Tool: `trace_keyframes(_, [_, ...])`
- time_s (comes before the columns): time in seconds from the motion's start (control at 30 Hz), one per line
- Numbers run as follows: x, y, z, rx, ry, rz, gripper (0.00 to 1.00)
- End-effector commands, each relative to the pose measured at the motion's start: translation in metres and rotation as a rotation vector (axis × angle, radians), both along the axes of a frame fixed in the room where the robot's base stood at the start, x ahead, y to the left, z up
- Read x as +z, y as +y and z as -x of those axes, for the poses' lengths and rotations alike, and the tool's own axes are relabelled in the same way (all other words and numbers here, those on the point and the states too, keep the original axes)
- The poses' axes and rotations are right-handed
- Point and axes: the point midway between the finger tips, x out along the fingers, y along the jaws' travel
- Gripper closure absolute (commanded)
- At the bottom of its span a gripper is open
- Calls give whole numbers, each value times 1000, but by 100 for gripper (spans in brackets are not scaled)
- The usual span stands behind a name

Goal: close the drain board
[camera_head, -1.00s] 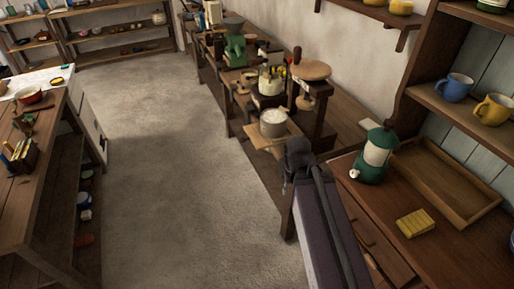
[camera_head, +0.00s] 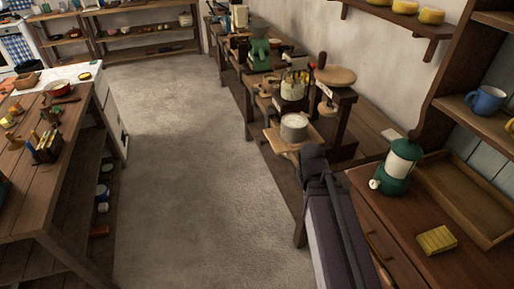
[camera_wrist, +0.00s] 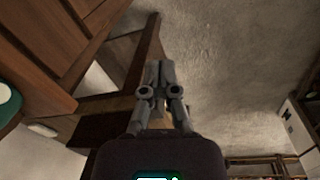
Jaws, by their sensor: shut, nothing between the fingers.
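A light wooden board (camera_head: 281,140), which looks like the drain board, juts out over the floor from the dark bench on the right. A pale round pot (camera_head: 294,128) stands on it. My gripper (camera_wrist: 160,66) is shut and empty in the wrist view, pointing past a dark wooden bench part toward the floor. In the head view my dark arm reaches forward and ends just in front of the board. The fingertips are hidden there, and I cannot tell whether they touch the board.
A cabinet (camera_head: 377,220) with a green lantern (camera_head: 399,164), an empty wooden tray (camera_head: 459,205) and a yellow block (camera_head: 437,240) stands right of my arm. A worktable (camera_head: 45,185) stands at the left. The grey floor (camera_head: 190,170) between is clear.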

Motion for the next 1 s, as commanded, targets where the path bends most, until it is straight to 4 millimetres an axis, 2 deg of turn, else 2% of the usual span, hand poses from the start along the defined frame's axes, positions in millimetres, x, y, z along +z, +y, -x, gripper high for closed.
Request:
trace_keyframes(0.03, [-11,2,-7,19,-7,34,100])
trace_keyframes(0.3, [-44,14,-48,157,-74,319,100])
trace_keyframes(0.57, [-58,43,-93,315,-176,624,100])
trace_keyframes(0.77, [-59,81,-124,434,-272,855,100])
trace_keyframes(1.0, [-53,146,-153,572,-405,1127,100])
